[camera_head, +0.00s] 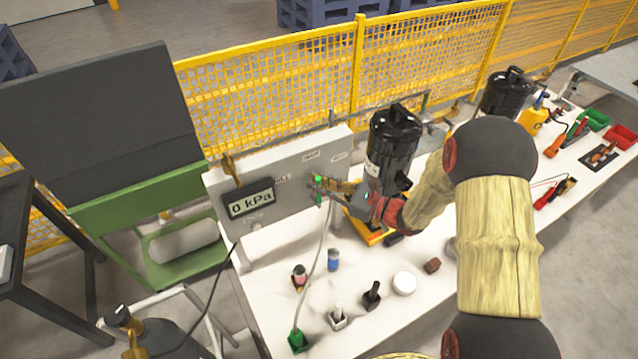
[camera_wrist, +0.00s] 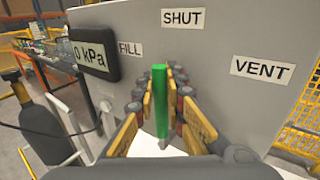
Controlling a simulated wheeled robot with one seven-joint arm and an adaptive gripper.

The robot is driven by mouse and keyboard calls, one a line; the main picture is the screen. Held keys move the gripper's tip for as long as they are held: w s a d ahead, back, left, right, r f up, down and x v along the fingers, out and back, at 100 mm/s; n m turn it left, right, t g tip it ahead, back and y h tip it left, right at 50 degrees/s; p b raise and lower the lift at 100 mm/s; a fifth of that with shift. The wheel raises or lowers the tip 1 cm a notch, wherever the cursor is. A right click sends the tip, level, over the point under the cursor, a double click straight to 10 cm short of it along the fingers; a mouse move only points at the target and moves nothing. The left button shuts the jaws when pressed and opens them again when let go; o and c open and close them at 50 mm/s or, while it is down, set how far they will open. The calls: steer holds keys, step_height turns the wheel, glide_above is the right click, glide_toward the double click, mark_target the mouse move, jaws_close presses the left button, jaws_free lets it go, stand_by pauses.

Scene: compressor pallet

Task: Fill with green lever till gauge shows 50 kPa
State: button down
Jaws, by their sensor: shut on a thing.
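The green lever (camera_wrist: 160,100) stands upright between the yellow fingers of my gripper (camera_wrist: 162,95), below the SHUT label (camera_wrist: 182,19) in the wrist view. My gripper is shut on it. In the head view the lever (camera_head: 318,190) shows as a small green piece at my gripper (camera_head: 328,188), in front of the grey panel (camera_head: 290,165). The gauge (camera_head: 250,204) reads 0 kPa; it also shows in the wrist view (camera_wrist: 92,54). The FILL label (camera_wrist: 130,49) is left of the lever and the VENT label (camera_wrist: 262,69) is right. The lever's pivot is hidden.
A black compressor (camera_head: 392,145) stands behind my gripper on the white table (camera_head: 375,325). Several small parts, including a white round piece (camera_head: 404,283) and a blue cylinder (camera_head: 333,260), lie in front of the panel. A yellow mesh fence (camera_head: 280,90) runs behind.

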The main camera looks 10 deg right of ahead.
steer(key=shift+s+a+f+n+g+h, duration=0.1)
steer(key=shift+s+a+n+g+h, duration=0.15)
steer(key=shift+a+n, duration=0.25)
steer(key=shift+s+a+n+g+h, duration=0.15)
steer(key=shift+s+a+n+h, duration=0.1)
steer(key=shift+a+n, duration=0.2)
steer(key=shift+s+a+f+n+h+b, duration=0.2)
steer(key=shift+a+f+n+h+b, duration=0.05)
steer(key=shift+a+n+h+b, duration=0.25)
steer(key=shift+s+a+f+n+h+b, duration=0.15)
steer(key=shift+a+f+n+h+b, duration=0.15)
steer(key=shift+a, duration=0.25)
steer(key=a+n+b, duration=0.1)
steer(key=b, duration=0.1)
steer(key=a+f+n+h+b, duration=0.1)
steer(key=b, duration=0.1)
steer(key=shift+s+f+h, duration=0.25)
steer(key=shift+s+h, duration=0.05)
steer(key=shift+s, duration=0.1)
steer(key=shift+s+a+f+n+h+b, duration=0.2)
steer(key=shift+a+f+n+h+b, duration=0.35)
steer(key=shift+b, duration=0.7)
steer(key=shift+d+r, duration=0.1)
steer(key=c, duration=1.8)
jaws_free()
steer(key=shift+c, duration=0.2)
steer(key=v, duration=1.2)
